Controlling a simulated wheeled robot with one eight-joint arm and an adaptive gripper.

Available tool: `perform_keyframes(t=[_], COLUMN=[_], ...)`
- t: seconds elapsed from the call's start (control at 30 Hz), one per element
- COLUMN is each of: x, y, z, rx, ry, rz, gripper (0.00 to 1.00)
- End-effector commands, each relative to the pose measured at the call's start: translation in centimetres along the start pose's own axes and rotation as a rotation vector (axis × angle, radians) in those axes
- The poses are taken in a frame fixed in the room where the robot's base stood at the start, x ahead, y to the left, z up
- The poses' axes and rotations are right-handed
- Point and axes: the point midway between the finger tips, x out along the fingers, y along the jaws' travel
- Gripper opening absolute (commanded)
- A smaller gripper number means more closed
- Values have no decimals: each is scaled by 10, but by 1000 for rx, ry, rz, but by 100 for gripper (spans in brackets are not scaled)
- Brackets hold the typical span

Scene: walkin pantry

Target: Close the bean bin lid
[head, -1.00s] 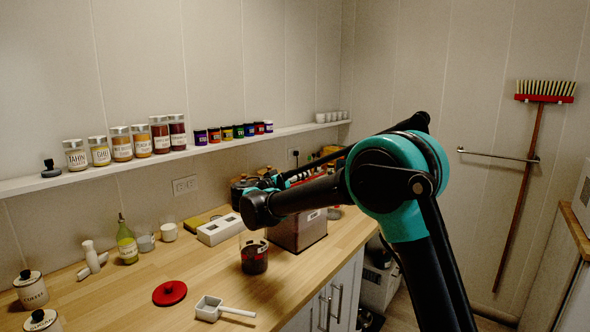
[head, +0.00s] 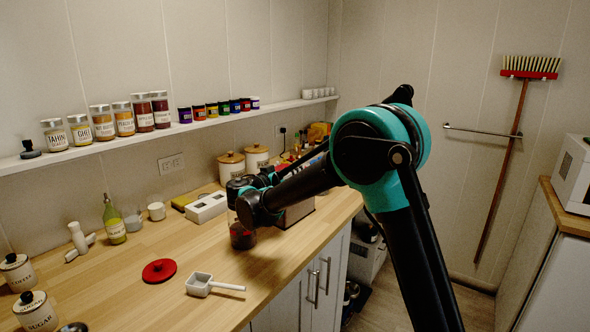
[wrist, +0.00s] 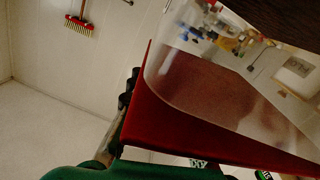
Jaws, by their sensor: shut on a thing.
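In the wrist view a red-edged panel (wrist: 190,132) with a shiny, see-through or mirror-like face crosses the picture at a tilt. It looks like the bean bin's lid, though I cannot be sure. In the head view a grey-brown box (head: 298,213), likely the bean bin, stands on the counter mostly behind my arm. My gripper and the lid cannot be made out there.
On the counter (head: 120,262) a glass jar with dark red contents (head: 242,238) stands beside my arm. A red round lid (head: 160,271) and a white scoop (head: 201,284) lie in front. Cream canisters (head: 231,166) stand behind. The floor right of the cabinets is partly clear.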

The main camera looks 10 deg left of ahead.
Motion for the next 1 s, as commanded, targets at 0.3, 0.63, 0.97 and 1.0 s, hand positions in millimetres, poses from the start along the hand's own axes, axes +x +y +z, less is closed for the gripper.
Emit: perform_keyframes(t=[0.3, 0.63, 0.97, 1.0], x=[0, 0, -26, -34], y=[0, 0, -1, -1], z=[0, 0, 0, 0], rx=[-1, -1, -1, -1], ry=[0, 0, 1, 1], rz=[0, 0, -3, -4], gripper=[24, 40, 40, 40])
